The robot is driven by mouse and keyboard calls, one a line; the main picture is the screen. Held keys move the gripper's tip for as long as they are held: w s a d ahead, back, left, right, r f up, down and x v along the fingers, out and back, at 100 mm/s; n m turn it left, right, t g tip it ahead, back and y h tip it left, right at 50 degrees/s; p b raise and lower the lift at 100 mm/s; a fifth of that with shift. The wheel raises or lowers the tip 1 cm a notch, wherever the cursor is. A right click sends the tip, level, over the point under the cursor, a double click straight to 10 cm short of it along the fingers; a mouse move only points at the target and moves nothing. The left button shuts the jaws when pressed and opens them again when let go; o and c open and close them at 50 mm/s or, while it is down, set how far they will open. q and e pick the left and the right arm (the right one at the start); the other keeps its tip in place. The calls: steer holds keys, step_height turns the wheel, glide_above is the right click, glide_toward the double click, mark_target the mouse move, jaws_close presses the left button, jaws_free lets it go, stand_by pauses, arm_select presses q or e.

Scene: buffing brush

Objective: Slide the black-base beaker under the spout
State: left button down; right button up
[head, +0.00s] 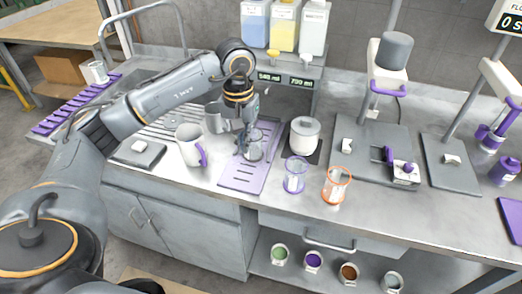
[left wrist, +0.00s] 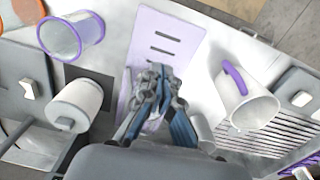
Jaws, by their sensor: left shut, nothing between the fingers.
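A clear beaker with a greyish base (head: 256,151) stands on the light purple slotted mat (head: 243,178); it seems to be the black-base one, but its base colour is hard to tell. My left gripper (head: 245,137) is shut and empty, pointing down right beside this beaker; whether they touch I cannot tell. In the left wrist view the shut fingers (left wrist: 165,112) cover most of the beaker, over the near part of the mat (left wrist: 172,38). My right gripper is not in view.
A white mug with purple handle (head: 189,146) stands left of the mat. A white lidded jar (head: 304,136), a purple-rimmed beaker (head: 295,177) and an orange-rimmed beaker (head: 336,186) stand right of it. A grey stand plate (head: 368,140) is farther right. The front counter edge is mostly clear.

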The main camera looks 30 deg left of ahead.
mark_target(248, 165)
arm_select(q)
steer(key=f+p, duration=0.1)
steer(key=f, duration=0.2)
steer(key=f+p, duration=0.1)
steer(key=f, duration=0.2)
steer(key=f+p, duration=0.1)
steer(key=f, duration=0.2)
steer(key=shift+s+a, duration=0.25)
steer(key=shift+a, duration=0.05)
steer(key=w, duration=0.2)
steer(key=w+p, duration=0.1)
steer(key=shift+a+f, duration=0.15)
steer(key=shift+a, duration=0.1)
steer(key=shift+w+a+f, duration=0.15)
steer(key=shift+w, duration=0.35)
